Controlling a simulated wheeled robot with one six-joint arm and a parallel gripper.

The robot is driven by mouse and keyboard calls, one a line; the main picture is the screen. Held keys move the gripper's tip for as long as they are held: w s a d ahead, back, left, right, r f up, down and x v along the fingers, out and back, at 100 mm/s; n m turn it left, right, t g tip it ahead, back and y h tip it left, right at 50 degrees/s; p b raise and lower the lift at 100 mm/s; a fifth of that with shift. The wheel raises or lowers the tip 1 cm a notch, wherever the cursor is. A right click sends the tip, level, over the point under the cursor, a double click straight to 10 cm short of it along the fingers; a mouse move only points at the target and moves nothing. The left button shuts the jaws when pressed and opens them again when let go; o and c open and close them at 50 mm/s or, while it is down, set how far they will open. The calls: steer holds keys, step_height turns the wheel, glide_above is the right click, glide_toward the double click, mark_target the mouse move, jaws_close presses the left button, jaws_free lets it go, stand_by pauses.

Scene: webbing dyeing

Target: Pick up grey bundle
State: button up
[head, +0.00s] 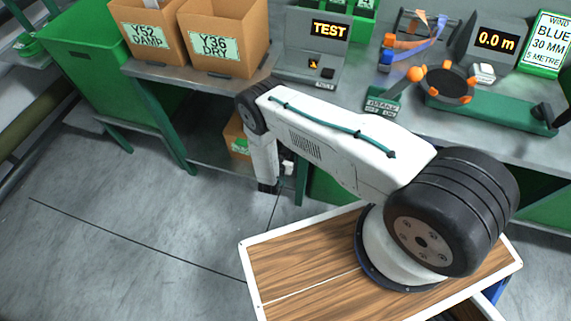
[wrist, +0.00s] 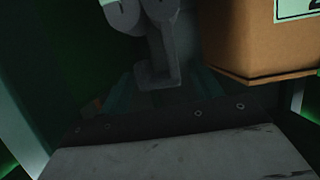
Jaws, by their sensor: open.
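My gripper (head: 268,186) points down in front of the bench's lower shelf, its dark tip small in the head view. It is open, and I see nothing held in it. I cannot clearly make out a grey bundle in either view. In the dark wrist view, a grey shape (wrist: 157,60) with rounded parts at its top stands at the upper middle. I cannot tell whether it is the bundle or part of my gripper. A cardboard box (wrist: 250,40) with a pale label is close on its right.
The steel bench (head: 345,95) carries boxes marked Y52 DAMP (head: 150,30) and Y36 DRY (head: 222,40), a TEST unit (head: 312,50) and a green winder (head: 500,112). Another cardboard box (head: 236,136) is on the lower shelf. A green bin (head: 85,65) stands left. The floor at left is clear.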

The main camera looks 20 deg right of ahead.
steer(key=shift+x, duration=1.55)
jaws_close()
